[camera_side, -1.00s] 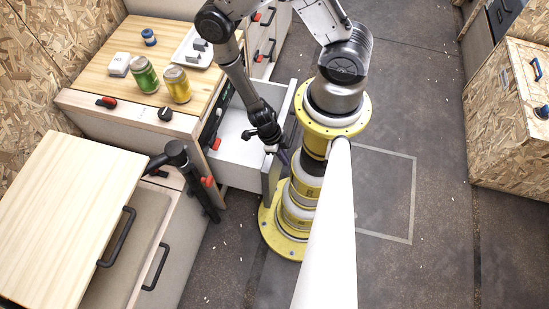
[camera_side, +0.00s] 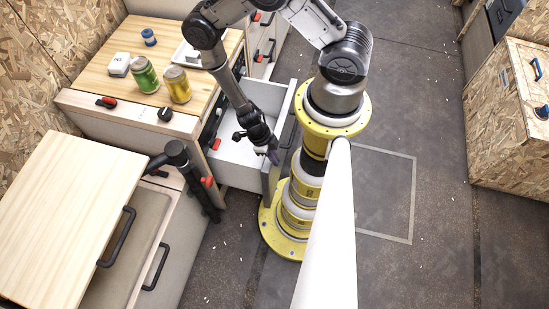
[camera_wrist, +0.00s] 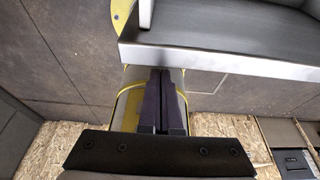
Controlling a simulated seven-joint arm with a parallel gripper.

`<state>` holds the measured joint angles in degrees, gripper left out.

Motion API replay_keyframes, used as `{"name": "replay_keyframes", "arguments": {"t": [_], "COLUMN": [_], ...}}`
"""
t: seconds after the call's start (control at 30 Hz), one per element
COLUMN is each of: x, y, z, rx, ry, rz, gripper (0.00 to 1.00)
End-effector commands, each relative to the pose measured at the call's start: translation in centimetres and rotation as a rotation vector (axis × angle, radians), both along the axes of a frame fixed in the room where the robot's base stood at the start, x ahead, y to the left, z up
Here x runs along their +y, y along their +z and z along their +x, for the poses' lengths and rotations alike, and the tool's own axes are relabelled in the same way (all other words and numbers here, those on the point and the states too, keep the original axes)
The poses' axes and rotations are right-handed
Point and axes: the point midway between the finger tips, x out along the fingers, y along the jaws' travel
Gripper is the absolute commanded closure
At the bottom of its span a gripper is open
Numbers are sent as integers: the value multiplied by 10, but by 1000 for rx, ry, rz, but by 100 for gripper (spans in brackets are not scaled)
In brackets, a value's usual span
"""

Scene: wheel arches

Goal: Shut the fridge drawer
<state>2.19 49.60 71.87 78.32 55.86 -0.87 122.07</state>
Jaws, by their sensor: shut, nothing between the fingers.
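The fridge drawer (camera_side: 236,168) is a white, open-topped box in the side view. It stands pulled out of the wooden-topped unit, towards my yellow base. Its grey front panel (camera_side: 270,187) is at the right end, close to my base. My gripper (camera_side: 273,156) points down, and its fingertips overlap the top of the front panel in the side view. I cannot tell whether they touch it. In the wrist view my gripper (camera_wrist: 161,88) has its two dark fingers together with nothing between them. A grey panel with a pale edge (camera_wrist: 215,60), likely the drawer's, lies just beyond them.
A black tube-like fixture (camera_side: 190,170) stands left of the drawer. A wooden-lidded unit (camera_side: 65,215) is at lower left.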

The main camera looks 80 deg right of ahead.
Motion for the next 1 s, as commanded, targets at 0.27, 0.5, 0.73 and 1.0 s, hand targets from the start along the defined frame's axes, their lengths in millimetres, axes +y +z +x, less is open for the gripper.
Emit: {"name": "replay_keyframes", "arguments": {"t": [0.27, 0.5, 0.73, 1.0], "x": [0, 0, 0, 0], "y": [0, 0, 0, 0], "z": [1, 19, 38, 48], "rx": [0, -1, -3, -4], "ry": [0, -1, 0, 0], "rz": [0, -1, -1, -1], "gripper": [100, 100, 100, 100]}}
